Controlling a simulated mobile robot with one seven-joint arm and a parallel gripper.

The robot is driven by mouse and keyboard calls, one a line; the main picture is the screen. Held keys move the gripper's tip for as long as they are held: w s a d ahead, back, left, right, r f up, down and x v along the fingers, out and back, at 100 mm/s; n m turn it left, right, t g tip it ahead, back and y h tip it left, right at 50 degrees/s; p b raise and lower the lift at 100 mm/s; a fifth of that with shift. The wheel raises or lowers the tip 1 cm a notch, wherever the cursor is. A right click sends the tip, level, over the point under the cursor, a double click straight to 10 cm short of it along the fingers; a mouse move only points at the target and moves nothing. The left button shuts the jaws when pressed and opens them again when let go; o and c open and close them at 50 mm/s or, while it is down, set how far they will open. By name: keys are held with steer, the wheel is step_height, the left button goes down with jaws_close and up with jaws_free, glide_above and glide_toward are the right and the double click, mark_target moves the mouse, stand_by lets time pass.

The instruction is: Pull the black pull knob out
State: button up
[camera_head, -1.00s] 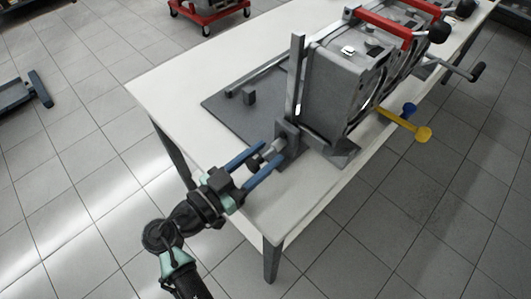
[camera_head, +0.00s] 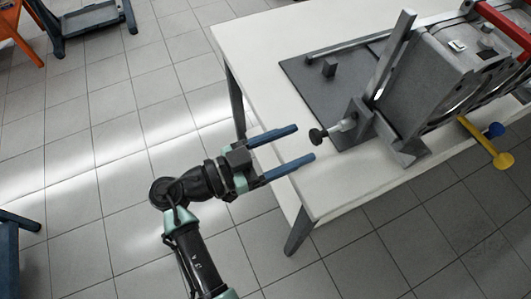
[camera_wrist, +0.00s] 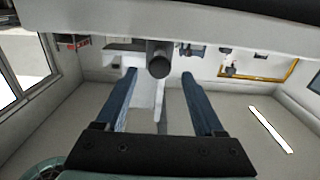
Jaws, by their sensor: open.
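The black pull knob (camera_head: 317,136) is a dark round head on a pale metal shaft. The shaft comes out of a grey bracket (camera_head: 362,116) at the near end of the fixture on the table. The knob stands out from the bracket with a stretch of shaft showing. My gripper (camera_head: 306,142) is open and empty, its two blue fingers pointing at the knob. In the head view the knob lies just past the fingertips. In the wrist view the knob (camera_wrist: 159,66) shows end-on between the fingertips (camera_wrist: 159,73), apart from both.
The white table (camera_head: 250,45) carries a dark grey plate (camera_head: 310,82) and a grey engine block (camera_head: 425,85). An upright metal bar (camera_head: 395,50) stands beside the block. A yellow-knobbed rod (camera_head: 480,138) sticks out at the right.

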steer(key=v, duration=0.5)
steer(key=shift+s+a, duration=0.1)
steer(key=shift+a, duration=0.1)
stand_by(0.3)
steer(key=w+r+n+t+y, duration=0.4)
steer(key=w+r+y, duration=0.25)
steer(key=w, duration=0.45)
steer(key=w+r+n+t+y, duration=0.3)
steer(key=r+t+y, duration=0.15)
steer(key=r, duration=0.85)
steer(key=s+a+r+n+t+y+p, duration=0.15)
steer(key=s+r+t, duration=0.3)
steer(key=r, duration=0.65)
steer(key=s+r+n+t+y, duration=0.35)
steer(key=s+r, duration=0.25)
steer(key=r, duration=0.5)
steer(key=s+r+n+t+y+p, duration=0.15)
steer(key=s+r+t, duration=0.35)
steer(key=r, duration=0.6)
step_height(320, 180, up, 16)
steer(key=p, duration=1.5)
steer(key=shift+w+a+p, duration=0.25)
steer(key=shift+w+p, duration=0.1)
